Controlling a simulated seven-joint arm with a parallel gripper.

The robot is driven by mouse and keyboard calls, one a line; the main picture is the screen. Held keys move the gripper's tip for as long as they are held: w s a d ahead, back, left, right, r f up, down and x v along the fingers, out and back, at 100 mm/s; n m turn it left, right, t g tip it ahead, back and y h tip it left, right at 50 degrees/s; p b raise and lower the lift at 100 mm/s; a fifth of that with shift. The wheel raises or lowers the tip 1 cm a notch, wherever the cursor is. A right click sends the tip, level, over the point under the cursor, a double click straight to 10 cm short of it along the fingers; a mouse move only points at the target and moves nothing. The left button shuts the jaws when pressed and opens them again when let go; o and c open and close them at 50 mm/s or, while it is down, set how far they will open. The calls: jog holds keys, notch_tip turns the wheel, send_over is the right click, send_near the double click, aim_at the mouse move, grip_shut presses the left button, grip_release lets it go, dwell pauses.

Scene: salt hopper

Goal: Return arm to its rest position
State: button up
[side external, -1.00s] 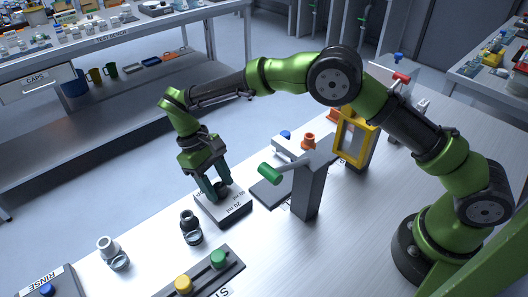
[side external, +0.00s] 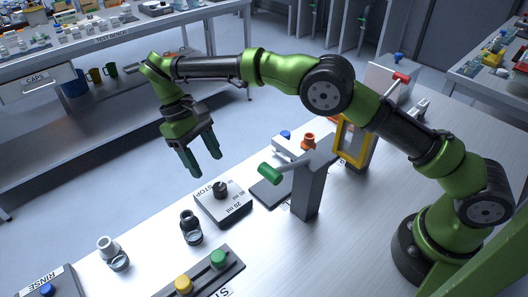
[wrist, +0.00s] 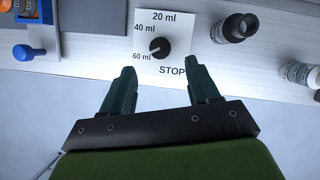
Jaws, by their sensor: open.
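My gripper (side external: 204,163) is open and empty, raised in the air above and to the left of the dial box (side external: 231,210) in the side view. Its two dark green fingers are apart in the wrist view (wrist: 153,88). The black knob (side external: 220,190) stands free on the white-topped box. In the wrist view the knob (wrist: 159,47) is seen beyond the fingers, among the labels 20 ml, 40 ml, 60 ml and STOP. Its white mark appears to point toward 60 ml.
A dark-necked bottle (side external: 190,227) and a pale-topped bottle (side external: 112,253) stand left of the box. A panel with yellow and green buttons (side external: 218,258) lies in front. Space around my raised gripper is clear.

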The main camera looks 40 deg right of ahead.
jog(key=shift+r, duration=0.1)
jog(key=shift+w+d+f, duration=0.1)
jog(key=shift+d+f, duration=0.1)
jog(key=shift+f, duration=0.4)
jog(key=shift+d+f, duration=0.15)
jog(key=shift+f, duration=0.45)
jog(key=shift+d+r+t, duration=0.3)
jog(key=shift+d, duration=0.15)
jog(key=s+d+r+m+t+y, duration=0.2)
jog(key=s+d+r+m+t, duration=0.15)
jog(key=s+d+r, duration=0.5)
jog(key=s+d+r+m+t+y, duration=0.1)
jog(key=s+d+r+m+t, duration=0.2)
jog(key=s+d+r+t, duration=0.4)
jog(key=s+d, duration=0.4)
jog(key=s, duration=0.2)
jog(key=shift+s+d+m, duration=0.2)
jog(key=shift+d+m, duration=0.1)
jog(key=shift+m, duration=0.05)
